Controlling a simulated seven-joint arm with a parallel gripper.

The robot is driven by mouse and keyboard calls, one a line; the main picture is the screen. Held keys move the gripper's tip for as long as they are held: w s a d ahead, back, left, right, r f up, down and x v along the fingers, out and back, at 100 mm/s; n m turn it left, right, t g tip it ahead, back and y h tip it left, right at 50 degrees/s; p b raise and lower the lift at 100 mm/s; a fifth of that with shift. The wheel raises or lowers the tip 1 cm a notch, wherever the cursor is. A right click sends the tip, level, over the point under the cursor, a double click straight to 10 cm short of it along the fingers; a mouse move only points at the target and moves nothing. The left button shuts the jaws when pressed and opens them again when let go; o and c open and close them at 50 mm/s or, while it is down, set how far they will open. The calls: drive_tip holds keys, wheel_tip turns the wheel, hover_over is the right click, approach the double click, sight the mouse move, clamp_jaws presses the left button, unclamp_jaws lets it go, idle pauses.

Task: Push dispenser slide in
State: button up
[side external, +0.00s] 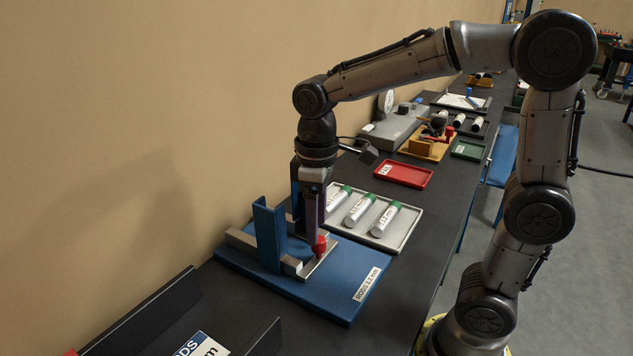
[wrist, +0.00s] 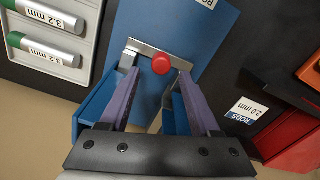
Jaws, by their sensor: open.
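The dispenser has a blue base plate (side external: 345,290) labelled "RODS 3.2 mm" and blue uprights (side external: 268,235). Its grey metal slide (side external: 318,262) carries a red knob (side external: 320,245) and sticks out on the front side of the uprights. In the wrist view the slide (wrist: 137,47) is a metal bar with the red knob (wrist: 161,64) near its middle. My gripper (side external: 317,232) points down at the knob. The wrist view shows my gripper (wrist: 159,75) open, with one purple finger on each side of the knob. I cannot tell whether either finger touches it.
A grey tray (side external: 408,235) with green-capped tubes labelled "3.2 mm" lies just behind the dispenser. A black-walled holder (side external: 150,315) stands at the near left. A red tray (side external: 403,175) and other fixtures stand farther back. The wall is close on the left.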

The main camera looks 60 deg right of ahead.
wheel_tip(320, 180, up, 10)
drive_tip(key=shift+r, duration=0.15)
drive_tip(key=shift+r, duration=0.1)
idle(0.3)
drive_tip(key=s+d+m+t, duration=0.1)
drive_tip(key=s+d+t, duration=0.15)
drive_tip(key=s, duration=0.75)
drive_tip(key=s+f+m+t, duration=0.2)
drive_tip(key=s+f+t, duration=0.1)
drive_tip(key=f, duration=0.5)
drive_tip(key=shift+s+a+f+m, duration=0.25)
drive_tip(key=shift+s+m, duration=0.05)
